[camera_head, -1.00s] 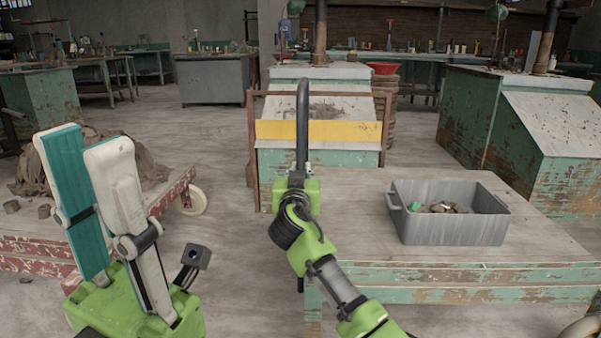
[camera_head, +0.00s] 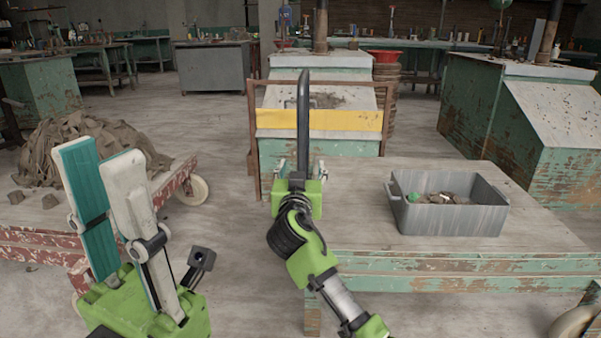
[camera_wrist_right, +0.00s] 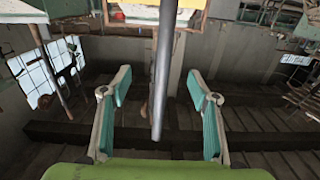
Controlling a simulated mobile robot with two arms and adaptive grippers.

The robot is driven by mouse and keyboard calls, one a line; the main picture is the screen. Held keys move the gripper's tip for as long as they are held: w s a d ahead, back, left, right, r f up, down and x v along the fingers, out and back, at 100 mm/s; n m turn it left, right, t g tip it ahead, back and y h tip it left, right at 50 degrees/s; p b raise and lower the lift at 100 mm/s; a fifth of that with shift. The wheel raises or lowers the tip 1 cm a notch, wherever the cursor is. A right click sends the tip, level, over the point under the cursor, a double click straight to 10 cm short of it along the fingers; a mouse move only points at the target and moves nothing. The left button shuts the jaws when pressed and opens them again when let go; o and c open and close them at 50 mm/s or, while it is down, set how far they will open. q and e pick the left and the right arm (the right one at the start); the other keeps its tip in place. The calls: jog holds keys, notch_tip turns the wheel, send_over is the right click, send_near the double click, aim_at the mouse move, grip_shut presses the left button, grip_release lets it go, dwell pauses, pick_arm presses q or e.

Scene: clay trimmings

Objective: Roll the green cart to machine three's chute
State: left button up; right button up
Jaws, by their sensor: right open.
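The green cart (camera_head: 450,267) is a low flat cart with worn green sides at right, with a wheel (camera_head: 575,322) at the bottom right. A dark upright bar (camera_head: 303,105) rises at its left end; whether it is the cart's handle is unclear. My right gripper (camera_head: 300,168) has its fingers apart on either side of the bar. In the right wrist view the bar (camera_wrist_right: 164,75) stands between the open fingers (camera_wrist_right: 160,88), apparently touching neither. A machine with a sloped chute (camera_head: 270,98) stands ahead; no number is legible.
A grey bin (camera_head: 450,218) with clay bits stands on the green cart. A red cart (camera_head: 40,243) with a clay heap (camera_head: 85,148) is at left. A yellow board (camera_head: 345,120) in a brown frame crosses the machine ahead. Another green machine (camera_head: 480,110) stands right. Bare floor lies between the carts.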

jog(key=shift+s+p, duration=0.55)
jog(key=shift+s, duration=1.75)
